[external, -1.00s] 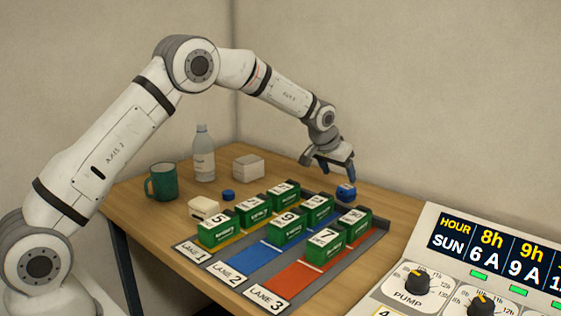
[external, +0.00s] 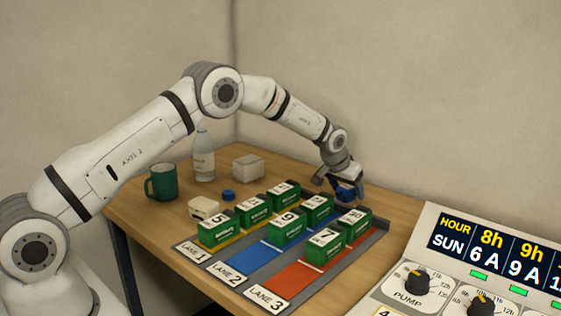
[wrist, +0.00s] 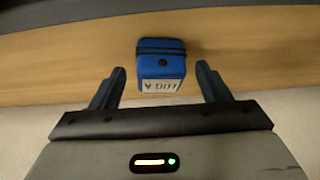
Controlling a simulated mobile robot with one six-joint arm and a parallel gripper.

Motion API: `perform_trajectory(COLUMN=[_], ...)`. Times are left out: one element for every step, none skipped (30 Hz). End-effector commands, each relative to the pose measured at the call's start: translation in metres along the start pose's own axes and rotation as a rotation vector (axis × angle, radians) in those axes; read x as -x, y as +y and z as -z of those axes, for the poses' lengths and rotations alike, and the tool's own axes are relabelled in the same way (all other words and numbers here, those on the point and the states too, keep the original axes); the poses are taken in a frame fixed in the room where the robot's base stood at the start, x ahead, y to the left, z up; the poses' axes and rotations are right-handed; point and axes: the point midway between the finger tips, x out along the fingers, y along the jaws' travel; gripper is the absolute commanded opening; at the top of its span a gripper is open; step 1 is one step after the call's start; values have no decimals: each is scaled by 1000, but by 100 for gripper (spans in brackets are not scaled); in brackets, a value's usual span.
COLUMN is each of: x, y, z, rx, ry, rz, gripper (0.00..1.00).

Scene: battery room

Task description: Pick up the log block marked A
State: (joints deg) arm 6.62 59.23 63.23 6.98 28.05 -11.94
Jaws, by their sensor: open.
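The log block marked A is a small blue block (wrist: 162,60) with a dark band and a white label reading "LOG A", upside down in the wrist view. It stands on the table behind the lanes in the external view (external: 346,193), partly hidden by my gripper. My gripper (external: 338,190) is low over the block. In the wrist view my gripper (wrist: 160,82) is open, with one finger on each side of the block's near end. There are gaps between block and fingers, and nothing is held.
Several green numbered blocks (external: 287,230) stand in the three-lane tray (external: 225,288) just in front of my gripper. A white box (external: 248,168), bottle (external: 203,155), blue cap (external: 228,195) and green mug (external: 162,182) stand to the left. The control panel (external: 440,275) is at right.

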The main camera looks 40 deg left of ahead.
Motion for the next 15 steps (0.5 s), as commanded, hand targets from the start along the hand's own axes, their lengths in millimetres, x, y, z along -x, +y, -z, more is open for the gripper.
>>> perform_trajectory(x=[0, 0, 0, 0, 0, 0, 0, 0, 0, 0, 0, 0, 0, 0, 0], y=[0, 0, 0, 0, 0, 0, 0, 0, 0, 0, 0, 0, 0, 0, 0], z=[0, 0, 0, 0, 0, 0, 0, 0, 0, 0, 0, 0, 0, 0, 0], rx=[0, 0, 0, 0, 0, 0, 0, 0, 0, 0, 0, 0, 0, 0, 0], ry=[0, 0, 0, 0, 0, 0, 0, 0, 0, 0, 0, 0, 0, 0, 0], rz=[0, 0, 0, 0, 0, 0, 0, 0, 0, 0, 0, 0, 0, 0, 0], gripper=[70, 68, 65, 63, 60, 57, 55, 52, 49, 46, 44, 41, 38, 36, 32])
